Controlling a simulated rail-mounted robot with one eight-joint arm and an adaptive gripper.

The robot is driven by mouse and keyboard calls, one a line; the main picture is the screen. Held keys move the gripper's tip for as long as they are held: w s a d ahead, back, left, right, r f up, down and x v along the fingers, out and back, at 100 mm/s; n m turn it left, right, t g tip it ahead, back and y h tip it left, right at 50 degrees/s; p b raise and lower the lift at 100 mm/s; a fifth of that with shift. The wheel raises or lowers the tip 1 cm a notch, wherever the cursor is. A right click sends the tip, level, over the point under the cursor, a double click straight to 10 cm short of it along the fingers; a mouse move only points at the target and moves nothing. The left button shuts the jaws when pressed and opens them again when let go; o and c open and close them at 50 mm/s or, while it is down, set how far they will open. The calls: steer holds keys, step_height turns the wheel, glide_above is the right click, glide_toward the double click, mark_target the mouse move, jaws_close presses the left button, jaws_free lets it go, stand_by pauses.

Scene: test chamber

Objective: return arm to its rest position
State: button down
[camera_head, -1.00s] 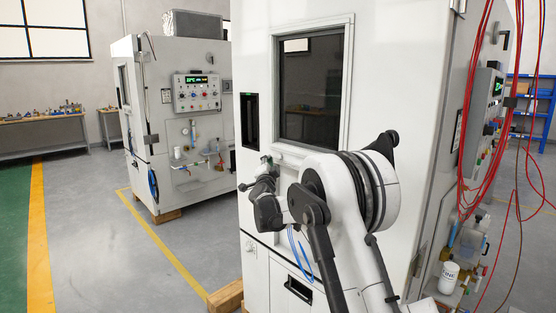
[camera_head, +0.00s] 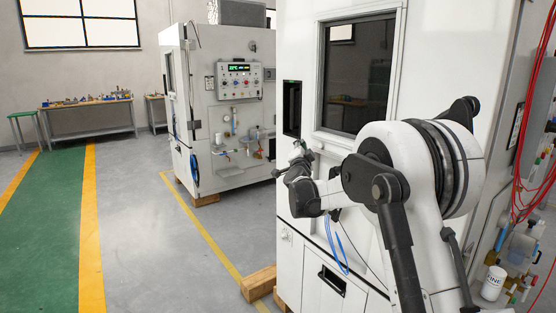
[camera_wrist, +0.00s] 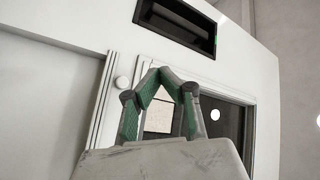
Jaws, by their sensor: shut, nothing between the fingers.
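My arm, white with black joints, stands folded in front of the large white test chamber (camera_head: 300,50) in the head view. In the wrist view my gripper (camera_wrist: 161,72) shows green-padded fingers closed together at the tips, with nothing held. Behind the fingers are the chamber's window frame (camera_wrist: 100,115) and a dark recessed slot (camera_wrist: 178,25). I cannot tell the exact gap to the chamber.
A second white chamber (camera_head: 228,170) with a control panel stands behind at left. Red cables (camera_head: 530,180) hang at right. A wooden block (camera_head: 258,283) lies by the chamber base. The grey floor at left is clear.

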steer(key=s+a+r+n+g+y, duration=0.1)
steer(key=s+r+n+g+y, duration=0.15)
steer(key=s, duration=0.55)
steer(key=s+a+r+n+g+y, duration=0.15)
steer(key=s+n, duration=0.25)
steer(key=s, duration=0.4)
steer(key=s+a+r+n+g+y, duration=0.1)
steer(key=s+r+n+y, duration=0.15)
steer(key=s, duration=0.65)
steer(key=s+d+f+n+g+h, duration=0.1)
steer(key=s+d+f+g, duration=0.1)
steer(key=s+f, duration=0.5)
steer(key=s+d+f+n+g, duration=0.1)
steer(key=s+f, duration=0.5)
steer(key=s, duration=1.2)
steer(key=s+d+f+n+g+h, duration=0.1)
steer(key=s+d+f+g, duration=0.3)
steer(key=s, duration=0.9)
step_height(320, 180, down, 4)
steer(key=shift+r+n+g+h, duration=0.2)
steer(key=shift+n+g+h, duration=0.15)
steer(key=shift+n+g, duration=0.15)
steer(key=c, duration=2.4)
jaws_free()
steer(key=shift+w, duration=0.1)
